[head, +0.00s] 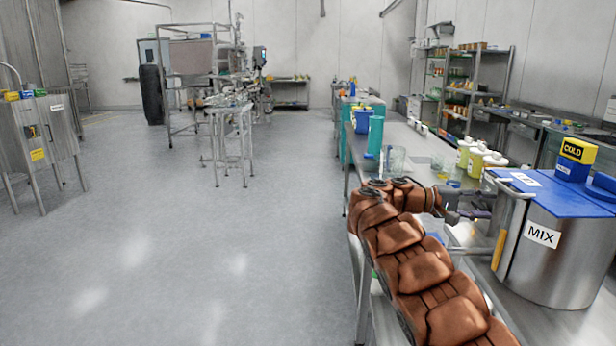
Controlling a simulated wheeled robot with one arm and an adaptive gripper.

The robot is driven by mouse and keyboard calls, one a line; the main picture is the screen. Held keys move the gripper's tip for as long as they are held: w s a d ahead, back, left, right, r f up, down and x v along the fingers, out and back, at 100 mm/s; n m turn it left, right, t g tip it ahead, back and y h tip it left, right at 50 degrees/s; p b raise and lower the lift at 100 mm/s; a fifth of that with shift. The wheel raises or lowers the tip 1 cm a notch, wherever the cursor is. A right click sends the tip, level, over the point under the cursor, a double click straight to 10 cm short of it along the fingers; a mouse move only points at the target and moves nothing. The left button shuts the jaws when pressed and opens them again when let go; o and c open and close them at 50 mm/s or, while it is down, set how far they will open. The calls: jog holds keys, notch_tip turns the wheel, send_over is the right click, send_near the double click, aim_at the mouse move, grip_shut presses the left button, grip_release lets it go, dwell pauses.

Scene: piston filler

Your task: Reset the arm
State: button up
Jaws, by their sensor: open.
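My arm, in brown segmented padding, reaches up from the bottom right in the head view and bends at the table's edge. My gripper (472,206) is dark grey and points right over the table. It is open, and no object shows between its fingers. Its tips are close to the left side of a large steel pot (560,262) labelled MIX; whether they touch it cannot be told.
White bottles (478,160), a clear beaker (393,160) and a teal cylinder (375,135) stand on the steel table. The floor (220,240) at left is clear. A filling machine (205,65) stands far back.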

jog(key=s+f+g+y, duration=0.1)
jog(key=s+f+y, duration=0.25)
jog(key=s, duration=0.75)
jog(key=s+f+g+y, duration=0.15)
jog(key=s+y, duration=0.25)
jog(key=s, duration=0.8)
jog(key=s+a+f+t+y, duration=0.1)
jog(key=s+a+f+y, duration=0.5)
jog(key=s+a, duration=0.65)
jog(key=s+a+f+y, duration=0.4)
jog(key=s+a+f, duration=0.5)
jog(key=s+a, duration=0.4)
notch_tip(320, 180, up, 21)
jog(key=d+t+p, duration=0.1)
jog(key=p, duration=1.8)
jog(key=shift+s+d+f, duration=0.2)
jog(key=shift+d, duration=0.05)
